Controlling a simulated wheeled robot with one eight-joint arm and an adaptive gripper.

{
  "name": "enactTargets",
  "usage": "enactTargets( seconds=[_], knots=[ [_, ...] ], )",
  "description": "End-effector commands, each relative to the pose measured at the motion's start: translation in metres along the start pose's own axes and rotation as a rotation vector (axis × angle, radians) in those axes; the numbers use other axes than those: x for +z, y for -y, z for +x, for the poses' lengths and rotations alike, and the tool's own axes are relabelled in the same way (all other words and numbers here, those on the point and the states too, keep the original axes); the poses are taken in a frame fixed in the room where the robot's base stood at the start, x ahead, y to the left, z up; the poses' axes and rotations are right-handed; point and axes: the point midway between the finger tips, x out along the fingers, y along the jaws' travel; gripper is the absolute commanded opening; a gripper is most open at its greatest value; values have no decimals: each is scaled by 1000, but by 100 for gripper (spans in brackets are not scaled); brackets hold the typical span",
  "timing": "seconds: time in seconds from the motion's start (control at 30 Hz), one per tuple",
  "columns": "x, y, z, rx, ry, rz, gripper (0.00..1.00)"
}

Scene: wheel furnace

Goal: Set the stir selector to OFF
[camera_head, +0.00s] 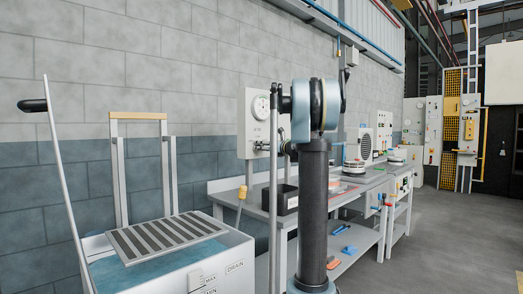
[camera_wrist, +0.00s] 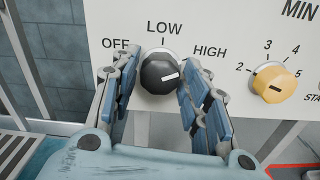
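A round black knob (camera_wrist: 160,73) sits on a pale panel (camera_wrist: 221,22) in the wrist view, with OFF, LOW and HIGH printed around it from left to right. No name label shows, but it looks like the stir selector. Its white pointer line points right and slightly up, towards the HIGH side. My gripper (camera_wrist: 152,76) is open, with one blue-padded finger on each side of the knob. A small gap shows at the left finger; I cannot tell whether the right one touches. In the head view my arm hides the area around the gripper.
A yellow knob (camera_wrist: 272,82) with numbers is right of my right finger. The head view shows a workbench (camera_head: 255,210) with a black box (camera_head: 286,199) on it, and a tub (camera_head: 222,262) with a slatted grate (camera_head: 165,238) at front left. The floor (camera_head: 440,245) at right is clear.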

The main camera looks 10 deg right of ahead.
Motion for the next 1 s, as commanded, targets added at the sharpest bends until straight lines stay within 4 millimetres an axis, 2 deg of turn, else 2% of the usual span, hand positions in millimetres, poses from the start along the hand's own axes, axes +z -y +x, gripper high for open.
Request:
enactTargets(
  seconds=[0.03,0.1,0.57,1.0],
  knots=[
    [0,0,0,0,0,0,23],
    [0,0,0,0,0,0,10],
    [0,0,0,-1,-1,-78,10],
    [0,1,0,-1,-1,-441,10]
  ],
)
